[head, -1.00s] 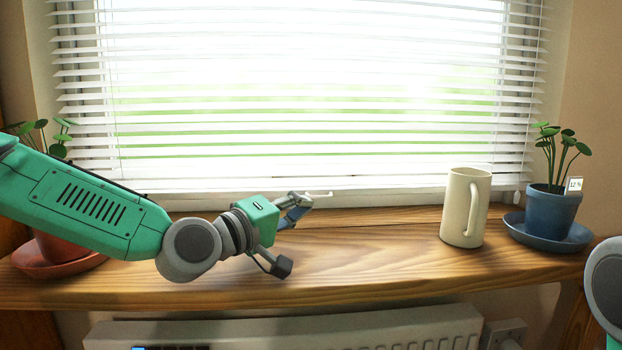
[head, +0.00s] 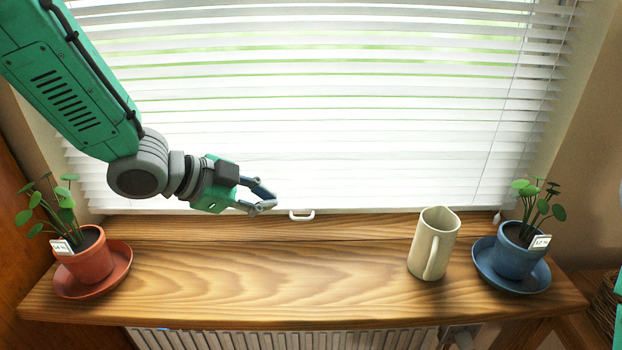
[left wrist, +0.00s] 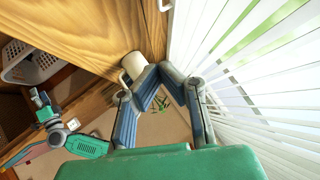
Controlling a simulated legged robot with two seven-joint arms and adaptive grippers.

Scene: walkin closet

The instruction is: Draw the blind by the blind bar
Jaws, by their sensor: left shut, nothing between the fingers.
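The white slatted blind (head: 330,130) hangs down over the window. Its white blind bar (head: 360,211) runs along the bottom, just above the back of the wooden sill, with a small white handle (head: 302,215) at its middle. My left gripper (head: 274,200) is shut and empty, a little left of the handle and apart from it. In the left wrist view its fingertips (left wrist: 158,72) meet. A white loop (left wrist: 165,5) at the top of that view looks like the handle. My right gripper (left wrist: 40,105) shows small in the left wrist view, its fingers unclear.
The sill between the red pot and mug is clear. A radiator (head: 280,340) is below.

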